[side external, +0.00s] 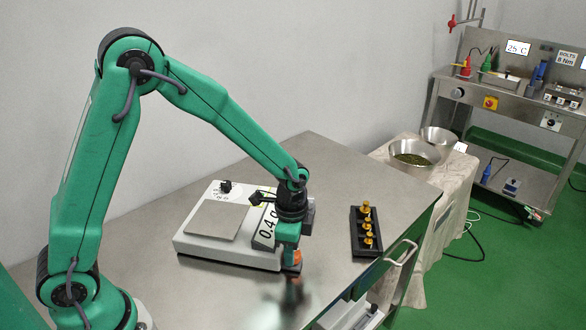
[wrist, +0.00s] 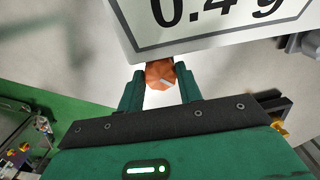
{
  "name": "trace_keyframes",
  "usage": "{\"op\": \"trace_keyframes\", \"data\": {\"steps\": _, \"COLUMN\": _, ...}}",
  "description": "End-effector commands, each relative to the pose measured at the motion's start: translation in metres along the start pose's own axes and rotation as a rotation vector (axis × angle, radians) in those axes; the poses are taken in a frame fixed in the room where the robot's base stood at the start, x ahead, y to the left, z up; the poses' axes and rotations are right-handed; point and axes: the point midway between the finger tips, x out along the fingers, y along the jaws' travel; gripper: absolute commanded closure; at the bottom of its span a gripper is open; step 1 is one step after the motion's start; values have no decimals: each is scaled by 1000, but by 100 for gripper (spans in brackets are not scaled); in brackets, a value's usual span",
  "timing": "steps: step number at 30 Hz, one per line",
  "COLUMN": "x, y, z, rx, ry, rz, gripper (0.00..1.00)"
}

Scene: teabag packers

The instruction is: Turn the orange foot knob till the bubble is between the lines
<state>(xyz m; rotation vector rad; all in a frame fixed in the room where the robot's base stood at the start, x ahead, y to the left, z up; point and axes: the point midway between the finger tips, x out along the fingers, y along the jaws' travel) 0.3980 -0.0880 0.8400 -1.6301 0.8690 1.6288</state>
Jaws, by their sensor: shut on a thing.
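The orange foot knob (wrist: 160,74) shows at the edge of the white scale, between the two green fingers of my gripper (wrist: 159,84). My gripper is shut on the knob, which has a pale mark on its face. In the side external view, my gripper (side external: 291,254) is at the scale's near right corner, with a bit of orange at its tip. The white scale (side external: 205,248) has a square metal pan (side external: 213,220) and a display (side external: 266,228), partly covered by my arm. I cannot make out the bubble or its lines in either view.
A black rack (side external: 357,245) with several brass-coloured pieces stands to the right of the scale on the metal table (side external: 320,160). Metal bowls (side external: 414,156) sit on a cloth-covered stand beyond. The table behind the scale is clear.

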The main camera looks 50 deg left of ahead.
Motion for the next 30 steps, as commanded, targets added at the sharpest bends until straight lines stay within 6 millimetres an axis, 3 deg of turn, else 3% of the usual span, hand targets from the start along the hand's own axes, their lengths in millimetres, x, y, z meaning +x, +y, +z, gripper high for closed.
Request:
{"op": "trace_keyframes", "data": {"steps": 10, "x": 0, "y": 0, "z": 0, "rx": -123, "ry": -1, "rz": 1, "gripper": 88}}
{"op": "trace_keyframes", "data": {"steps": 20, "x": 0, "y": 0, "z": 0, "rx": -139, "ry": -1, "rz": 1, "gripper": 88}}
{"op": "trace_keyframes", "data": {"steps": 21, "x": 0, "y": 0, "z": 0, "rx": -138, "ry": -1, "rz": 1, "gripper": 57}}
{"op": "trace_keyframes", "data": {"steps": 23, "x": 0, "y": 0, "z": 0, "rx": -138, "ry": -1, "rz": 1, "gripper": 45}}
{"op": "trace_keyframes", "data": {"steps": 30, "x": 0, "y": 0, "z": 0, "rx": -138, "ry": -1, "rz": 0, "gripper": 43}}
